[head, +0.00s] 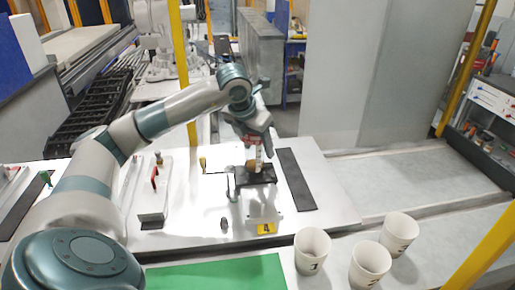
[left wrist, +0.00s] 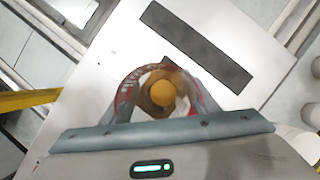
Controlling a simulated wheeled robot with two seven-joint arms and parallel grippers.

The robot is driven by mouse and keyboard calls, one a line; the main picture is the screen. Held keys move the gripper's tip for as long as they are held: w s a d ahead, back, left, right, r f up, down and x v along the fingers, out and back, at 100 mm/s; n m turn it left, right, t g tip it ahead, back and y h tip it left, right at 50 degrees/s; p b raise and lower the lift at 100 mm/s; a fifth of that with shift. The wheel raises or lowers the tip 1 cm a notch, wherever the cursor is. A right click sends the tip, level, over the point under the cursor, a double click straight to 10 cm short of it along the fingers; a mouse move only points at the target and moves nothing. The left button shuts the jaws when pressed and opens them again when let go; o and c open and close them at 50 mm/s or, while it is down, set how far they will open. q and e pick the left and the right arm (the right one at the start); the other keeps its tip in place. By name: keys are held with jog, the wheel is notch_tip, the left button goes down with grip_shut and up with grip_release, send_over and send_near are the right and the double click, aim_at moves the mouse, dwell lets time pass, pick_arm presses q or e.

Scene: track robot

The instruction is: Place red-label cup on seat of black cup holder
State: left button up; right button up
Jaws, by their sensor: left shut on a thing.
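The red-label cup (head: 258,164) shows as a small pale and red shape between the fingers of my left gripper (head: 258,152) in the head view. My left gripper is shut on it. The black cup holder (head: 262,177) is on the white table directly below the cup. I cannot tell whether the cup touches its seat. In the left wrist view, the cup (left wrist: 127,88) is seen from above between the fingers, with red marks on its side and a round orange-brown shape in its middle. My right gripper is not in view.
A flat black strip (head: 296,180) lies right of the holder. A yellow tag (head: 266,229) marked 4 and a small dark piece (head: 224,225) lie in front. White numbered cups (head: 312,252) stand at the front right, beside a green mat (head: 215,274). A red-handled fixture (head: 152,215) stands left.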

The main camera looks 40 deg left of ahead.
pick_arm(q)
jog(key=shift+f, duration=0.9)
jog(key=shift+f, duration=0.1)
jog(key=o, duration=1.1)
jog(key=shift+c, duration=0.2)
